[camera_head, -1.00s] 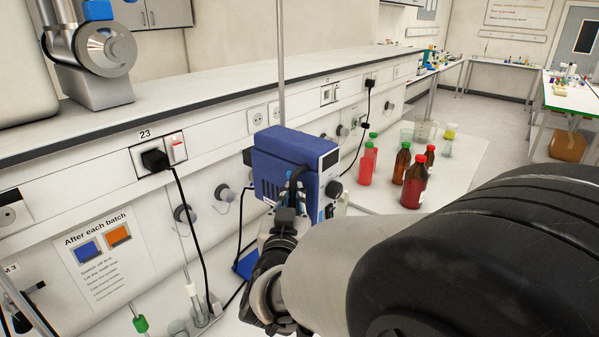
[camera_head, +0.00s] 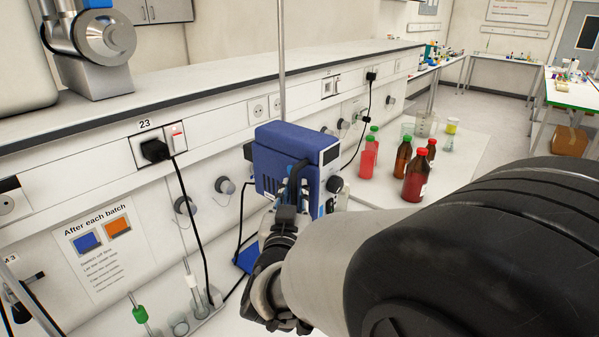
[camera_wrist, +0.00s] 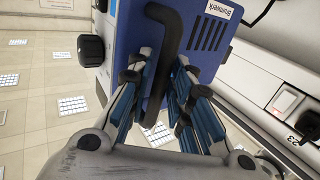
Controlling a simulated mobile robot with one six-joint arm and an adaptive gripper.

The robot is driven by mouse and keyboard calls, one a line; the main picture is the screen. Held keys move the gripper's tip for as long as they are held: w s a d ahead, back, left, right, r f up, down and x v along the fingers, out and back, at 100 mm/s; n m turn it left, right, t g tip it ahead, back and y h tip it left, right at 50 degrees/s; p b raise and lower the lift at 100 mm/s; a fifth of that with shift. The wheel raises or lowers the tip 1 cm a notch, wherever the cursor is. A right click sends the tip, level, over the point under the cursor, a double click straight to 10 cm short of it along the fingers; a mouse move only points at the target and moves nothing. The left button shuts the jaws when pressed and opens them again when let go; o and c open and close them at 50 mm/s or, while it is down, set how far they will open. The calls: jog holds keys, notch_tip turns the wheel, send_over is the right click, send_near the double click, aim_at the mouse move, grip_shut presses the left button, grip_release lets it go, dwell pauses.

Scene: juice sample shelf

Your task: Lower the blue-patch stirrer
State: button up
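The stirrer (camera_head: 285,160) is a blue box with a black knob and a grey front, mounted by a thin upright rod. My gripper (camera_head: 297,190) is at its near side, partly covered by my own arm. In the wrist view, the black handle (camera_wrist: 168,60) runs between the two fingers of my gripper (camera_wrist: 165,75). The fingers appear closed around it, with the blue housing (camera_wrist: 208,50) behind. A blue patch (camera_head: 247,259) lies on the white surface below the stirrer. The lower end of the stirrer is hidden by my arm.
Brown and red bottles (camera_head: 416,178) and clear beakers stand on the bench to the right. A white ledge with sockets (camera_head: 155,150) and hanging black cables runs behind. Glassware with a green stopper (camera_head: 140,314) stands at the lower left. My arm fills the lower right.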

jog(key=shift+s, duration=0.1)
jog(key=s, duration=1.1)
jog(key=shift+s+a, duration=0.35)
jog(key=shift+a, duration=0.1)
jog(key=s+d+f+g, duration=0.3)
jog(key=s+d+g, duration=0.3)
jog(key=s+d, duration=0.3)
jog(key=s+d+f+g+y, duration=0.1)
jog(key=s+d+f+g, duration=0.3)
jog(key=s+d+g, duration=0.3)
jog(key=s+d, duration=0.1)
jog(key=s, duration=0.3)
jog(key=shift+d+n, duration=0.35)
jog(key=shift+n, duration=0.05)
jog(key=shift+w, duration=0.1)
